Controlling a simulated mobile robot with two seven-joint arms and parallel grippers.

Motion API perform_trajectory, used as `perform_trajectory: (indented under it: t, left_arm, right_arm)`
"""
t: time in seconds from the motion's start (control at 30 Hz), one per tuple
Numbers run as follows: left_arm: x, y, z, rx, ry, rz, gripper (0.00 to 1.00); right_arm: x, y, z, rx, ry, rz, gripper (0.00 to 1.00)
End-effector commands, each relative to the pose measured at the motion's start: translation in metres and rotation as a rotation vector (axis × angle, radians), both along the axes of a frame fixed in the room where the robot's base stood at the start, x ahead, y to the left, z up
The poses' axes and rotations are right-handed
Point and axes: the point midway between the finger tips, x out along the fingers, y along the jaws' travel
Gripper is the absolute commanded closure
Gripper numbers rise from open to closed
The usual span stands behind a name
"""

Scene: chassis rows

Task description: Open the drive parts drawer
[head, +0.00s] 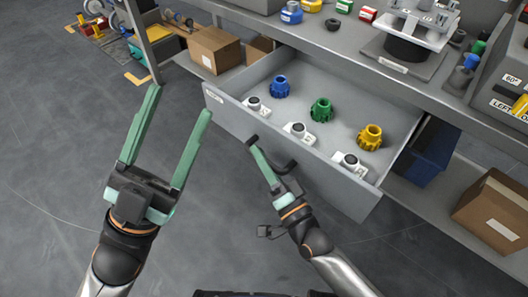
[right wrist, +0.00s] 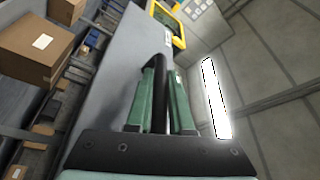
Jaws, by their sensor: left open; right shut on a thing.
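The drive parts drawer (head: 228,115) is grey and stands pulled out from under the workbench in the head view. In it are a blue gear (head: 279,87), a green gear (head: 321,110), a yellow gear (head: 369,137) and three white parts with dark round tops. My right gripper (head: 258,152) is at the drawer's front, shut on its dark handle (head: 286,166); the handle also shows as a black bar between the fingers in the right wrist view (right wrist: 160,100). My left gripper (head: 181,102) is open and empty, to the left of the drawer.
The workbench (head: 330,42) above carries a press-like fixture (head: 410,35) and small coloured parts. Cardboard boxes (head: 214,48) (head: 495,208) and a blue bin (head: 425,155) sit on the lower shelf. The floor in front is clear.

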Motion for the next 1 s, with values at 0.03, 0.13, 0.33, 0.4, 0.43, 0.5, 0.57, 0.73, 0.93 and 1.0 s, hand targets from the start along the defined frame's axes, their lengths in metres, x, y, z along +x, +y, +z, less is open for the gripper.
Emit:
perform_trajectory:
  t: [0.03,0.13,0.33,0.4,0.43,0.5,0.57,0.73,0.93,1.0]
  left_arm:
    - [0.002,0.000,-0.001,0.000,0.012,0.003,0.36]
    - [0.006,0.001,-0.005,0.003,0.031,0.008,0.36]
    - [0.011,0.001,-0.012,0.007,0.055,0.013,0.36]
    - [0.011,0.001,-0.013,0.007,0.056,0.013,0.36]
    - [0.011,0.001,-0.012,0.007,0.056,0.013,0.36]
    - [0.011,0.001,-0.012,0.007,0.056,0.013,0.36]
    - [0.011,0.001,-0.012,0.006,0.055,0.013,0.36]
    - [0.010,0.001,-0.010,0.005,0.049,0.011,0.36]
    - [0.008,0.001,-0.008,0.002,0.042,0.009,0.36]
    - [0.008,0.001,-0.007,0.002,0.041,0.009,0.36]
  right_arm:
    - [-0.001,0.001,0.000,-0.001,0.001,0.000,1.00]
    - [-0.002,0.001,0.000,-0.001,0.001,0.000,1.00]
    - [-0.002,0.002,-0.001,-0.001,0.001,0.000,1.00]
    - [-0.002,0.002,-0.001,-0.001,0.001,0.000,1.00]
    - [-0.002,0.002,-0.001,-0.001,0.001,0.000,1.00]
    - [-0.002,0.002,-0.001,0.000,0.002,0.001,1.00]
    - [-0.002,0.002,-0.001,0.000,0.002,0.001,0.77]
    - [-0.002,0.001,0.000,0.000,0.001,0.000,0.58]
    - [-0.002,0.001,0.000,0.000,0.000,0.000,0.50]
    - [-0.002,0.001,0.000,0.000,0.000,0.000,0.50]
